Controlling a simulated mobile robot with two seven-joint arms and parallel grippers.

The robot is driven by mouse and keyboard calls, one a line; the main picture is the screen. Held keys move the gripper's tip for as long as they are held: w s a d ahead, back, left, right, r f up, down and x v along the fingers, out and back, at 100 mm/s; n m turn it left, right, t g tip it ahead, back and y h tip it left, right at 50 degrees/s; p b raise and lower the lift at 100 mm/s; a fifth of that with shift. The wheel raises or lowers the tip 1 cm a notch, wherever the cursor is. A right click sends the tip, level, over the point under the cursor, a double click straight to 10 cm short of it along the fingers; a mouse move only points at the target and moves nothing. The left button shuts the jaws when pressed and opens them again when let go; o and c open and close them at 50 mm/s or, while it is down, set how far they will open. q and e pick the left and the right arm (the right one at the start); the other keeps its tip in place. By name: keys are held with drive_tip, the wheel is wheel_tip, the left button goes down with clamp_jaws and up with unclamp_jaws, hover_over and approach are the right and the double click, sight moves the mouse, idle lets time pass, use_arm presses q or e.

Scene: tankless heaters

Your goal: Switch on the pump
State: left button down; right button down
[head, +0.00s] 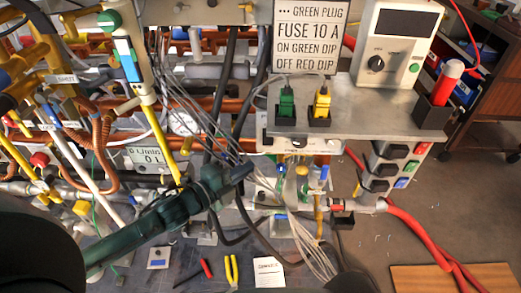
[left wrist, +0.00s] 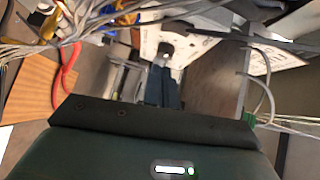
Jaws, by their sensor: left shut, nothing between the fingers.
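My left gripper (head: 240,172) reaches in from the left in the head view, among pipes and thin grey wires, left of the lower front valves. In the left wrist view its fingers (left wrist: 163,92) are together and empty. They point toward a white panel (left wrist: 190,35) with a dark round knob (left wrist: 165,48); I cannot tell whether they touch it. A row of black blocks with red, green and blue switches (head: 401,183) is at the right of the rig in the head view. I cannot tell which part is the pump or its switch. My right gripper is not seen.
A grey shelf holds green (head: 286,103) and yellow (head: 322,104) plugs, a white meter box (head: 392,50) and a red-and-white cylinder. A sign (head: 309,37) stands behind. A red hose (head: 415,228) runs down right. Pliers (head: 231,270) and a paper note (head: 268,272) lie below.

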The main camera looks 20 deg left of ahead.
sight(270, 144)
use_arm(q)
drive_tip(key=shift+w+d+f, duration=0.15)
drive_tip(key=shift+w+d, duration=0.1)
drive_tip(key=shift+w, duration=1.15)
drive_tip(key=shift+w+d+f, duration=0.2)
drive_tip(key=shift+w, duration=1.2)
drive_tip(key=shift+w+d+f, duration=0.15)
drive_tip(key=shift+w+d, duration=0.1)
drive_tip(key=shift+w, duration=1.15)
drive_tip(key=shift+w+f+b, duration=0.25)
drive_tip(key=shift+f+b, duration=0.15)
drive_tip(key=shift+b, duration=0.55)
drive_tip(key=shift+r+p, duration=0.3)
drive_tip(key=shift+r, duration=0.05)
